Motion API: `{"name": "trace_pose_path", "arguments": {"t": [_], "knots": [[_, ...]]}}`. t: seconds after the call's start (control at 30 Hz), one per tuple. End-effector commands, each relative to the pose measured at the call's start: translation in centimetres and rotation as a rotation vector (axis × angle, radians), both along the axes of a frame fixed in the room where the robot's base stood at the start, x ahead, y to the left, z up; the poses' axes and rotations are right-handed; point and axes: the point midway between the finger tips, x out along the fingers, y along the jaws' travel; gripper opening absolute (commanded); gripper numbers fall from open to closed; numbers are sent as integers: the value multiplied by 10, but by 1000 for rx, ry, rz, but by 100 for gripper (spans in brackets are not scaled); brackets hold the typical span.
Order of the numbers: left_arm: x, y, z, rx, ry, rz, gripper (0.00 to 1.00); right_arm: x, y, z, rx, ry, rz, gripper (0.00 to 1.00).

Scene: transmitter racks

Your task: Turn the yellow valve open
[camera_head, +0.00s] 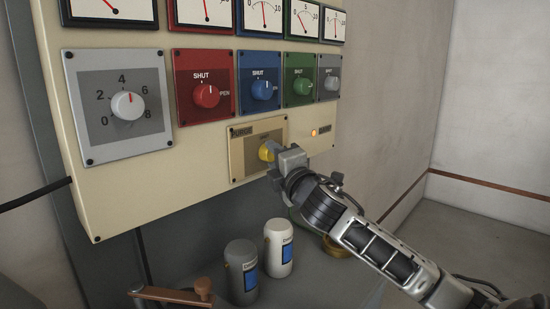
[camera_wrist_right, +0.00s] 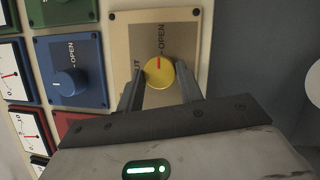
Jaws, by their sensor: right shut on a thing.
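The yellow valve (camera_head: 266,151) is a round knob on a beige plate (camera_head: 240,168) low on the panel. It also shows in the right wrist view (camera_wrist_right: 160,76), with a red mark pointing up there toward the word OPEN. The SHUT lettering, to the left of the knob there, is partly hidden by a finger. My right gripper (camera_head: 274,158) is at the knob, with one finger on each side of it in the wrist view (camera_wrist_right: 159,90), shut on it. My left gripper is not in view.
Above the plate are red (camera_head: 206,95), blue (camera_head: 262,90), green (camera_head: 303,87) and grey (camera_head: 331,83) knobs, and a large dial (camera_head: 127,105). A lit orange lamp (camera_head: 314,133) is beside the plate. Grey (camera_head: 241,273) and white (camera_head: 278,247) canisters stand below the panel.

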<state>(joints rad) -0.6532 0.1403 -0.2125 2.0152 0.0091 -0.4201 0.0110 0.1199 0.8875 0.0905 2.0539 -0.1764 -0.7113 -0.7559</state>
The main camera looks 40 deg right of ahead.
Motion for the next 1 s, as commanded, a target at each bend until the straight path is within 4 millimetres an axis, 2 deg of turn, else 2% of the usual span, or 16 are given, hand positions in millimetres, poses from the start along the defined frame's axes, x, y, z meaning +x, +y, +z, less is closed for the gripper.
{"name": "trace_pose_path", "arguments": {"t": [0.03,0.07,0.1,0.13,0.43,0.57,0.77,1.0], "knots": [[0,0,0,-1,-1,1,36,0,0,1,4,-3,2,14],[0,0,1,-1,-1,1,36,0,0,1,4,-3,1,45],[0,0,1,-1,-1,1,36,0,0,1,4,-3,2,56],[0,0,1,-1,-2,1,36,0,0,1,3,-3,1,58],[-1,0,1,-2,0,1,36,-1,1,0,1,-1,1,58],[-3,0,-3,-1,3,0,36,-11,4,-4,1,1,1,58],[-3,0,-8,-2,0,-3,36,-46,15,-11,0,3,4,58],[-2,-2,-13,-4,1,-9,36,-98,31,-18,3,3,2,58]]}}
